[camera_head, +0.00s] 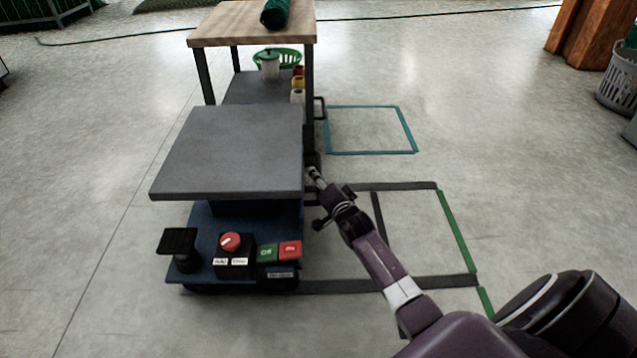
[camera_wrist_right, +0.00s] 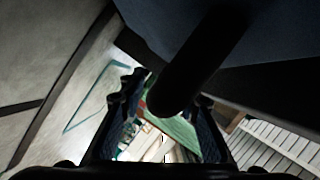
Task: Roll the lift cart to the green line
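The lift cart has a grey platform (camera_head: 232,150) over a blue base (camera_head: 212,222) and stands left of the middle in the head view. My right gripper (camera_head: 316,180) is at the cart's right side. In the right wrist view its fingers (camera_wrist_right: 165,125) are spread, with a dark round bar (camera_wrist_right: 190,70) reaching between them; a gap shows beside the bar. Whether they touch it on the far side is hidden. My left gripper is out of view.
A wooden-topped table (camera_head: 235,22) stands just behind the cart. Dark tape strips (camera_head: 400,284) and a teal tape rectangle (camera_head: 370,153) mark the floor at right. A red button (camera_head: 230,241) is on the cart's base. A grey basket (camera_head: 620,80) stands far right.

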